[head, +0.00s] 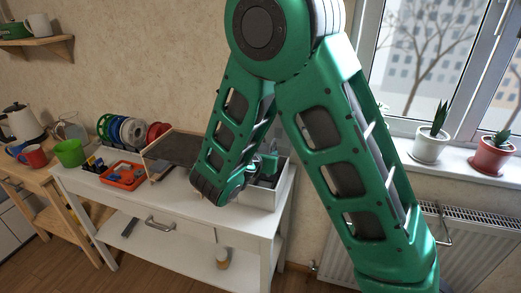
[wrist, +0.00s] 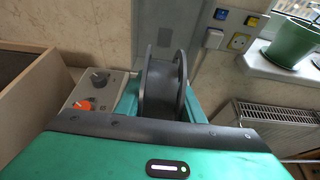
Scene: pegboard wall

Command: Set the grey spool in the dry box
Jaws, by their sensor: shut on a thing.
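The grey spool (wrist: 162,90) stands upright between the green fingers of my gripper (wrist: 160,105) in the wrist view. My gripper is shut on it. In the head view, my gripper (head: 264,166) is at the right end of the white table, partly hidden by my arm. A white open-topped box (head: 262,198), which looks like the dry box, stands there, just below and around the gripper's end. I cannot tell whether the spool is inside its walls or above them.
A wood-framed dark panel (head: 180,148) stands left of my arm. In the wrist view, a knobbed panel (wrist: 95,90) is left of the spool and a radiator (wrist: 275,115) is right.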

